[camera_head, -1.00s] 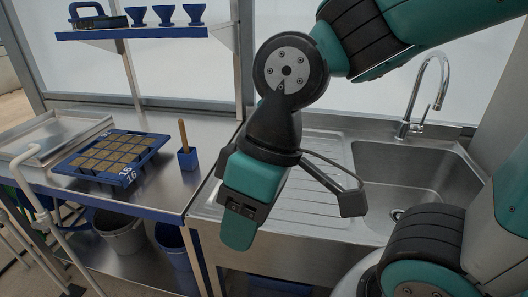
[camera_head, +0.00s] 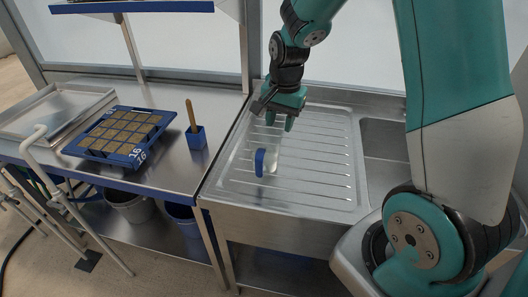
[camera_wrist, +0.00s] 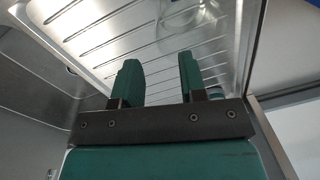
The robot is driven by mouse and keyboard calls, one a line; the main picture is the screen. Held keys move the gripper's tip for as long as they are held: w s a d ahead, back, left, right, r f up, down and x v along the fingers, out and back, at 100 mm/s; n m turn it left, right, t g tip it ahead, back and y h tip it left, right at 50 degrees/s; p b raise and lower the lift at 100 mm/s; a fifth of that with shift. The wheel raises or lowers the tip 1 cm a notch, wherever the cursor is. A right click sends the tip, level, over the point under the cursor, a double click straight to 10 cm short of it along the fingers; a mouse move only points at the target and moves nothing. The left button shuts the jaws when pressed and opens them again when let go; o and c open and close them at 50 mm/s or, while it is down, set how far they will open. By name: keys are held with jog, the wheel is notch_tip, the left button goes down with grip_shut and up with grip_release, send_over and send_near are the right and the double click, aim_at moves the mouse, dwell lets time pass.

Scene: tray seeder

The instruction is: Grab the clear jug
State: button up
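The clear jug (camera_head: 270,163) stands on the ribbed steel drainboard (camera_head: 315,180) and has a blue handle facing the front left. In the wrist view the see-through jug (camera_wrist: 190,18) shows at the top edge, partly cut off. My gripper (camera_head: 280,122) is above and behind the jug in the head view, pointing down. In the wrist view its two teal fingers (camera_wrist: 160,78) are apart with nothing between them. The jug lies beyond the fingertips and is not touched.
The sink basin (camera_head: 385,150) lies right of the drainboard, partly hidden by my arm. On the left bench stand a blue seed tray (camera_head: 88,151) with soil cells and a blue pot (camera_head: 197,138) holding a wooden stick. The drainboard around the jug is clear.

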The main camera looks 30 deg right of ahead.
aim_at(278, 153)
notch_tip(278, 153, down, 4)
jog(key=shift+w+a+r, duration=0.1)
jog(key=shift+a, duration=0.05)
jog(key=shift+w+f+p, duration=0.1)
jog(key=shift+f+p, duration=0.75)
jog(key=shift+f, duration=1.95)
jog(key=shift+c, duration=0.2)
grip_shut()
